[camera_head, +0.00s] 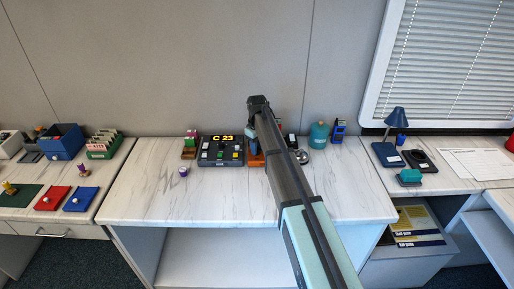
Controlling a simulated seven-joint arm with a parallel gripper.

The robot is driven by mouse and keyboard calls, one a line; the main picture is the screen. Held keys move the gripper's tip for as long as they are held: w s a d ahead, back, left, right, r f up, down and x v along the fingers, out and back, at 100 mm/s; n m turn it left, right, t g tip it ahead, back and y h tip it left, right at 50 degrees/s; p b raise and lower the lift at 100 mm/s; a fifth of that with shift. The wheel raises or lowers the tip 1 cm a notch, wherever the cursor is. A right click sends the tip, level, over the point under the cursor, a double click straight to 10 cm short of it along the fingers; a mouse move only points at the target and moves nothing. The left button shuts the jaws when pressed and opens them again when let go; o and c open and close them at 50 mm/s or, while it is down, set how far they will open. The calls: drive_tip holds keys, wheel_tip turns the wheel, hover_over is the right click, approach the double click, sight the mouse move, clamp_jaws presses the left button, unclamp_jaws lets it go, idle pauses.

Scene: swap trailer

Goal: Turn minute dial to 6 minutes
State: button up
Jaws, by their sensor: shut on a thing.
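My arm reaches from the bottom right up to the back of the white marble-patterned worktop (140,195). Its end bends down there, and my gripper (254,143) is low over a small orange-brown block (256,159), just right of the dark console. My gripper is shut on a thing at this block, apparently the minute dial. The dial and its markings are too small and too covered by my gripper and arm to read, so its setting cannot be told.
The dark console (205,159) shows "C 23" in yellow. A pink-and-green item (191,139) and a purple-white knob-like piece (182,171) are to its left. A silver round piece (302,157) and a teal canister (319,135) stand right of my arm. The worktop's front left is clear.

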clamp_jaws()
drive_tip(key=shift+m, duration=0.3)
drive_tip(key=m, duration=0.5)
drive_tip(key=shift+m, duration=0.3)
drive_tip(key=m, duration=0.3)
drive_tip(key=shift+m, duration=2.2)
drive_tip(key=o, duration=0.8)
unclamp_jaws()
